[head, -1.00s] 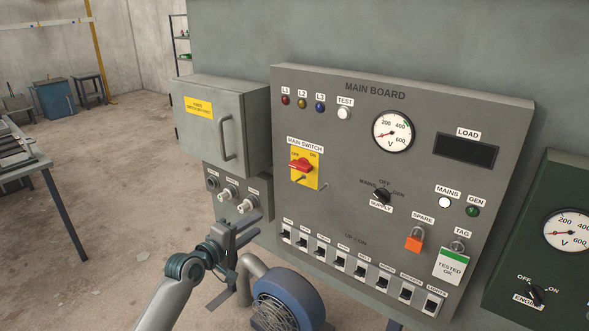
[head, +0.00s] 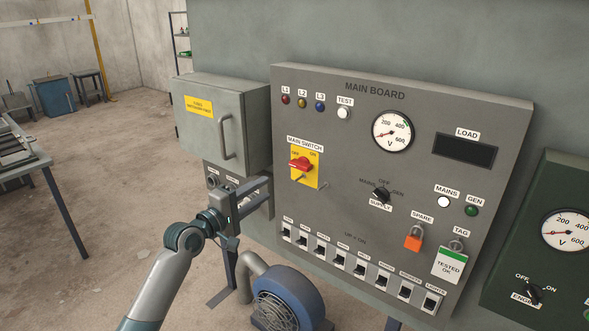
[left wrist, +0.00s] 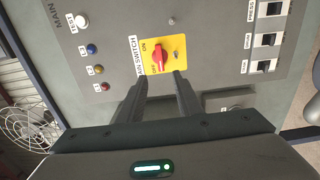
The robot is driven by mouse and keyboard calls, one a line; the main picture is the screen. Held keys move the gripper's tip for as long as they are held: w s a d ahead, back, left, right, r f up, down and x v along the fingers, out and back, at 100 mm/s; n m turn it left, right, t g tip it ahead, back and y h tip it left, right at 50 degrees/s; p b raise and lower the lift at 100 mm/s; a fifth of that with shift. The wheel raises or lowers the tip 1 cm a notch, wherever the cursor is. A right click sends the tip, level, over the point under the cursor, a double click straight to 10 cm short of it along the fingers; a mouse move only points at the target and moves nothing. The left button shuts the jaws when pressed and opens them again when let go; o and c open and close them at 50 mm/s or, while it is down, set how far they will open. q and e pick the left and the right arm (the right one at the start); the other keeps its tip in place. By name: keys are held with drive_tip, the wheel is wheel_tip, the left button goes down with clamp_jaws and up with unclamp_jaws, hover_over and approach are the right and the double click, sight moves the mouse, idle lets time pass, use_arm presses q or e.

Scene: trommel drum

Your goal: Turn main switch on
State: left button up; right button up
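The main switch (head: 301,165) is a red rotary handle on a yellow plate, marked OFF at left and ON at right, on the grey main board (head: 355,145). It also shows in the left wrist view (left wrist: 157,66), just beyond the fingertips. I cannot tell exactly which mark the handle points to. My left gripper (head: 268,190) is below and left of the switch in the head view, apart from it. In the left wrist view its two fingers (left wrist: 158,85) are spread, with nothing between them. My right gripper is not in view.
A grey box (head: 208,125) with a bar handle juts out left of the board. A row of small breakers (head: 343,256) runs along the board's lower edge. An orange padlock (head: 413,242) hangs at right. A blue blower (head: 288,300) stands below.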

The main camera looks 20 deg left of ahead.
sight(298, 168)
use_arm(q)
drive_tip(key=p+x, duration=0.2)
drive_tip(key=x, duration=1.1)
drive_tip(key=shift+w, duration=0.2)
drive_tip(key=shift+x, duration=1)
drive_tip(key=shift+d, duration=0.1)
clamp_jaws()
